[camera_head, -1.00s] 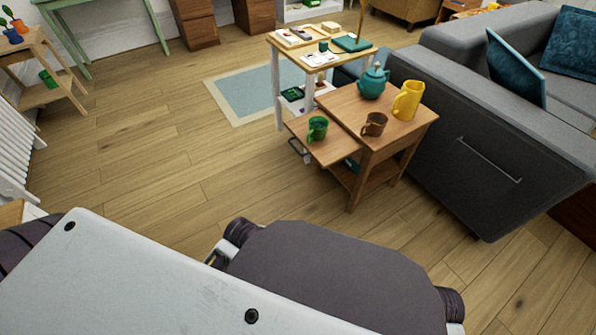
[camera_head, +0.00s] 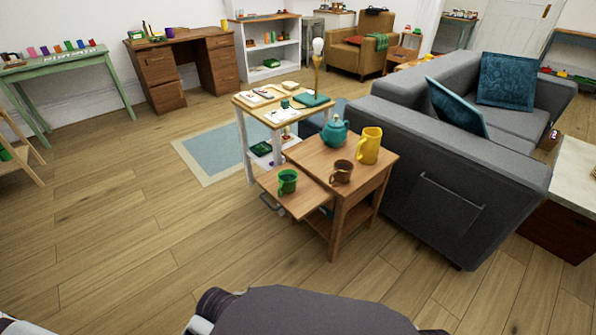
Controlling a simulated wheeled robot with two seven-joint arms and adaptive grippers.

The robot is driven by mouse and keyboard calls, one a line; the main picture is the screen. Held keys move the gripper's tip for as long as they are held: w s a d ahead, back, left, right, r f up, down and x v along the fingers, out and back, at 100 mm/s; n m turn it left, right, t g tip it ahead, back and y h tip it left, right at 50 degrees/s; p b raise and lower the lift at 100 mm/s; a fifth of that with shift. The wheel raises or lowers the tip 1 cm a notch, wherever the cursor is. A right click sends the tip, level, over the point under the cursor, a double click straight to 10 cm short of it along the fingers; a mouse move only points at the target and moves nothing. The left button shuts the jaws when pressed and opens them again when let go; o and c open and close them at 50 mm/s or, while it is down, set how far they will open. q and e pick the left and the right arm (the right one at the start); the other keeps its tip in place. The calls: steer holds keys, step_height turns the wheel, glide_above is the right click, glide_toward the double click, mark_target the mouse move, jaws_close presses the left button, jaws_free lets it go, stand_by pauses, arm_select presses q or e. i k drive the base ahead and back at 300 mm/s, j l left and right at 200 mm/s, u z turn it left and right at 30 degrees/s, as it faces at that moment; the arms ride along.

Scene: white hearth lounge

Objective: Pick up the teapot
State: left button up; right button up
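The teal teapot (camera_head: 335,131) stands upright with its lid on, at the back of a small wooden side table (camera_head: 312,156). A yellow pitcher (camera_head: 369,146) stands just right of it. A brown mug (camera_head: 342,172) is in front of it, and a green mug (camera_head: 288,181) sits on the table's lower left leaf. Neither of my grippers shows in the head view; only parts of my own body show along the bottom edge, well short of the table.
A grey sofa (camera_head: 420,165) stands close along the table's right side. A white-legged stand (camera_head: 243,140) with papers and a teal book (camera_head: 313,100) is behind the table. Open wooden floor (camera_head: 150,230) lies in front and to the left.

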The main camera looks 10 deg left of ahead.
mark_target(333, 138)
steer(key=i+l+z, duration=0.25)
steer(key=i+l, duration=0.45)
steer(key=i, duration=0.15)
